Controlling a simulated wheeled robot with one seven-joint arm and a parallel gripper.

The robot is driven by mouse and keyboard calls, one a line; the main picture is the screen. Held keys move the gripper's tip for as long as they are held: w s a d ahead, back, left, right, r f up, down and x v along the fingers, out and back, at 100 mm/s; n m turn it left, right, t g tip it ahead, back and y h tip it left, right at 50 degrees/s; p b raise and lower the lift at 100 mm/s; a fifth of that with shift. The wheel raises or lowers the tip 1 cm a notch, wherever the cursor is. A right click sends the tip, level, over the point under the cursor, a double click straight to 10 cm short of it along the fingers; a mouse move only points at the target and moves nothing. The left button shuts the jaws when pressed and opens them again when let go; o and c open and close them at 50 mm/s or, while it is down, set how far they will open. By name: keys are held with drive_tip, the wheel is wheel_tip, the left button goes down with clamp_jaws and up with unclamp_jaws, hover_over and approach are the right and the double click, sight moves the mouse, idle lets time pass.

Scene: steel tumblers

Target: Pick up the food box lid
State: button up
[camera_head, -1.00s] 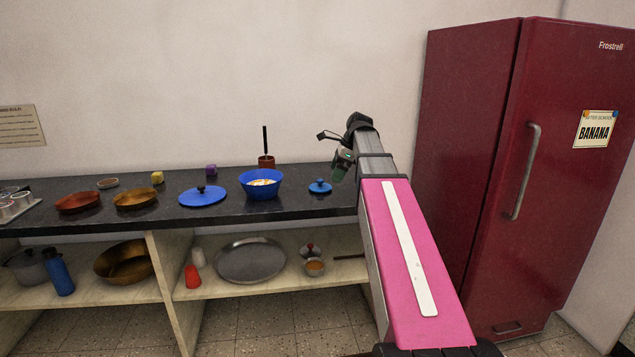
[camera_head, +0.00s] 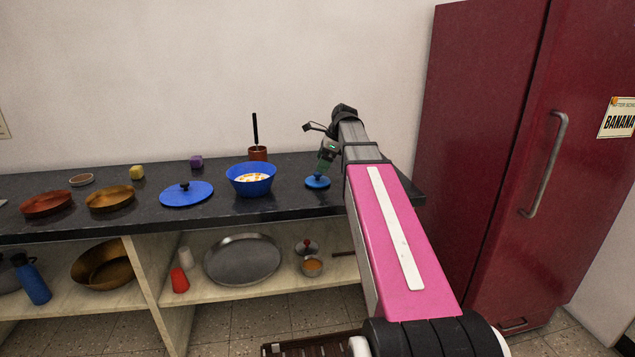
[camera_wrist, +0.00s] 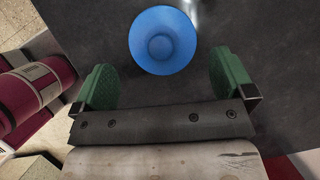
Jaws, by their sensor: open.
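A small round blue lid with a knob (camera_head: 318,182), which I take as the food box lid, lies on the dark counter at the right of the blue bowl. In the wrist view the blue lid (camera_wrist: 163,42) lies just beyond and between my green fingers, its knob in the middle. My gripper (camera_head: 326,163) is open and empty, pointing down just above the lid in the head view. Its two fingers (camera_wrist: 165,78) stand apart in the wrist view, with counter visible between them. I cannot tell the exact height gap. A larger blue lid with a dark knob (camera_head: 187,194) lies further left.
A blue bowl with food (camera_head: 251,180) stands left of the small lid, with a brown cup holding a dark stick (camera_head: 258,153) behind it. Brown pans (camera_head: 110,199) stand further left. A red fridge (camera_head: 480,130) rises at the right. The shelf below holds several dishes.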

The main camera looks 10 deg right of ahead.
sight(318, 174)
drive_tip(key=shift+d+x, duration=0.15)
drive_tip(key=shift+x, duration=1.25)
drive_tip(key=shift+d+x, duration=0.1)
drive_tip(key=shift+x, duration=1.35)
drive_tip(key=shift+s, duration=0.1)
drive_tip(key=c, duration=0.5)
